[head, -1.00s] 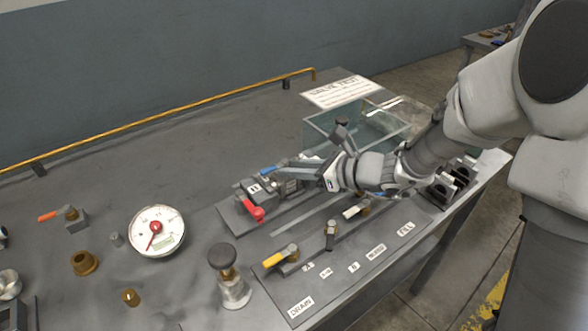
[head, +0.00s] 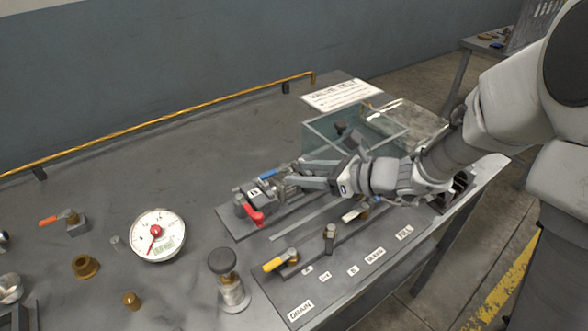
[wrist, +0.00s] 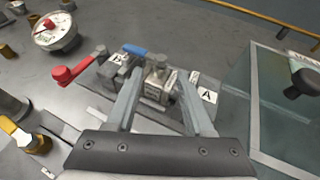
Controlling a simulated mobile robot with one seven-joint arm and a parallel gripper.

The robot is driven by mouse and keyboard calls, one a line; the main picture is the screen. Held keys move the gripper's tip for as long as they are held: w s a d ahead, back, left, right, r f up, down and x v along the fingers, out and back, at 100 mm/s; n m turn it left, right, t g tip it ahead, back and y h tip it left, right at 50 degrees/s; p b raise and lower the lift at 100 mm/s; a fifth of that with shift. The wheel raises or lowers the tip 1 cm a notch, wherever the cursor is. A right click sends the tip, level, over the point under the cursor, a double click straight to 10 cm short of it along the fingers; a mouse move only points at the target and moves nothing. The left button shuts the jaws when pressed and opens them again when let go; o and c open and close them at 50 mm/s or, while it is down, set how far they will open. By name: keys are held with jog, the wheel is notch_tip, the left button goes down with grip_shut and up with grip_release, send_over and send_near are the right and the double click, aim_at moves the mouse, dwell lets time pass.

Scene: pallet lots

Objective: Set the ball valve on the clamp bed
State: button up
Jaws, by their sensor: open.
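The ball valve (wrist: 157,84) is a metal body with a blue lever (wrist: 133,50). It sits on the clamp bed (wrist: 205,122), against the dark clamp block (wrist: 115,72) with the red handle (wrist: 72,71). In the head view the valve (head: 284,186) is partly hidden by my fingers, and its blue lever (head: 267,174) shows beside the block. My gripper (wrist: 158,88) is open, with one finger on each side of the valve body. Whether the fingers touch it I cannot tell. In the head view my gripper (head: 291,173) reaches in from the right.
A glass-walled tank (head: 350,135) stands just behind my gripper. A row of small valves, including a yellow-handled one (head: 280,261), lines the front panel. A gauge (head: 158,235), a black-knobbed post (head: 225,270) and an orange-levered part (head: 65,218) stand left.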

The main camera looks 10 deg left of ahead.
jog(key=p+v, duration=0.2)
jog(key=v, duration=0.7)
jog(key=s+d+r+n+g+h, duration=0.1)
jog(key=s+d+r+n+h, duration=0.15)
jog(key=s+n, duration=0.35)
jog(key=s+d+r+n+g+h, duration=0.1)
jog(key=s+d+n+g+h, duration=0.15)
jog(key=s+n, duration=0.35)
jog(key=s+d+r+n+t+h, duration=0.2)
jog(key=d+n+h, duration=0.2)
jog(key=d, duration=0.1)
jog(key=s+d+r+n+t+h, duration=0.2)
jog(key=d+n+t+h, duration=0.1)
jog(key=d+n+h, duration=0.1)
jog(key=d+n, duration=0.1)
jog(key=d, duration=0.1)
jog(key=shift+d+r+n, duration=0.25)
jog(key=shift+n, duration=0.05)
notch_tip(320, 180, up, 11)
jog(key=p, duration=1)
jog(key=shift+f, duration=0.15)
